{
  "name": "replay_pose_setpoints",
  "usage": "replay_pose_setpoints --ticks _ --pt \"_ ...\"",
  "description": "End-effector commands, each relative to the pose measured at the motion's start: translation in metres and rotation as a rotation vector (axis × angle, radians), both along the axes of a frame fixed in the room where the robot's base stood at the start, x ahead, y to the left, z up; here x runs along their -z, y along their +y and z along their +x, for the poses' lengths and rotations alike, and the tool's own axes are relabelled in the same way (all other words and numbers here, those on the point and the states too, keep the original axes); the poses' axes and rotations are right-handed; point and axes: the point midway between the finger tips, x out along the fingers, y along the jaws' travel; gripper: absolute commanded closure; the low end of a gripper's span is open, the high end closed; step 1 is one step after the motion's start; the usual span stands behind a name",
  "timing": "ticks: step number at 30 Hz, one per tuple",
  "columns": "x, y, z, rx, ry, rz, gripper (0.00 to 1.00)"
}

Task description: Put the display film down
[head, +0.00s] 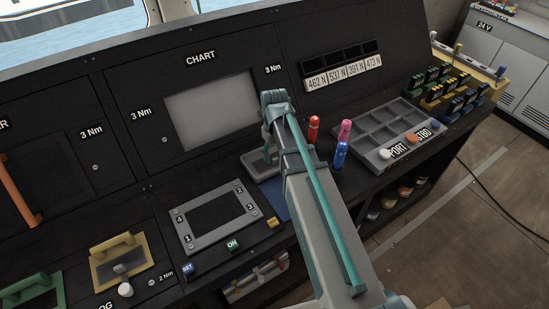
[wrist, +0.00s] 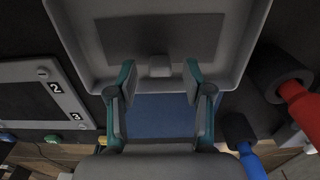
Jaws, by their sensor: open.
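The display film (wrist: 150,32) appears to be the dark flat sheet lying in a shallow grey tray (wrist: 72,40) in the wrist view. A small grey tab (wrist: 160,66) stands at its near edge. My gripper (wrist: 159,72) is open, with one finger on each side of the tab and gaps showing between them. In the head view the tray (head: 250,168) shows only partly, and my arm hides the film and the fingertips.
A blue mat (head: 273,196) lies in front of the tray. Red and blue markers (head: 340,153) stand close to the right. The grey CHART screen (head: 212,111) is behind, and a framed panel (head: 215,216) with numbered corners is at the left. A compartment tray (head: 380,132) lies further right.

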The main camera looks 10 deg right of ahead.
Motion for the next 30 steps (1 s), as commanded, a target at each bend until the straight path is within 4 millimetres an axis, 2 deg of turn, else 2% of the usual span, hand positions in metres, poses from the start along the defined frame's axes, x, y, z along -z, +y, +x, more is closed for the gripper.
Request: replay_pose_setpoints --ticks 15,21,30 --pt "-0.077 0.000 0.001 0.000 -0.002 0.000 0.49" --pt "-0.092 0.000 0.001 0.000 -0.001 0.000 0.49" --pt "-0.096 0.000 0.000 0.000 0.000 0.000 0.49"
